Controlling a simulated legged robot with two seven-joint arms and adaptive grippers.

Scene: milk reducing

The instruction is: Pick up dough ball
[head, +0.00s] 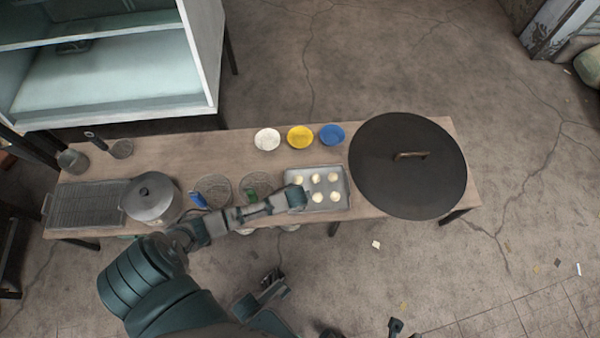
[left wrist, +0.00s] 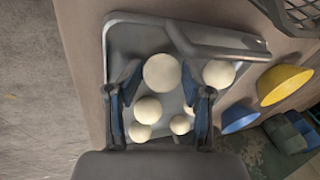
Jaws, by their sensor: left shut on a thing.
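Several pale round dough balls (head: 315,178) sit on a grey metal tray (head: 346,172) at the front of the table. My left gripper (head: 296,198) is low over the tray's left side. In the left wrist view the left gripper's blue-padded fingers (left wrist: 163,104) stand on either side of a dough ball (left wrist: 162,72), shut on it. Other dough balls (left wrist: 219,73) lie around it on the tray (left wrist: 120,40). The gripper hides part of the tray's near left corner in the head view. A dark jointed part low in the head view may be my right gripper (head: 271,284); its jaws are unclear.
White (head: 267,139), yellow (head: 300,137) and blue (head: 332,134) bowls stand behind the tray. A large black round lid (head: 408,185) lies right of it. Left are mesh baskets (head: 214,188), a lidded pot (head: 151,198) and a wire rack (head: 85,205).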

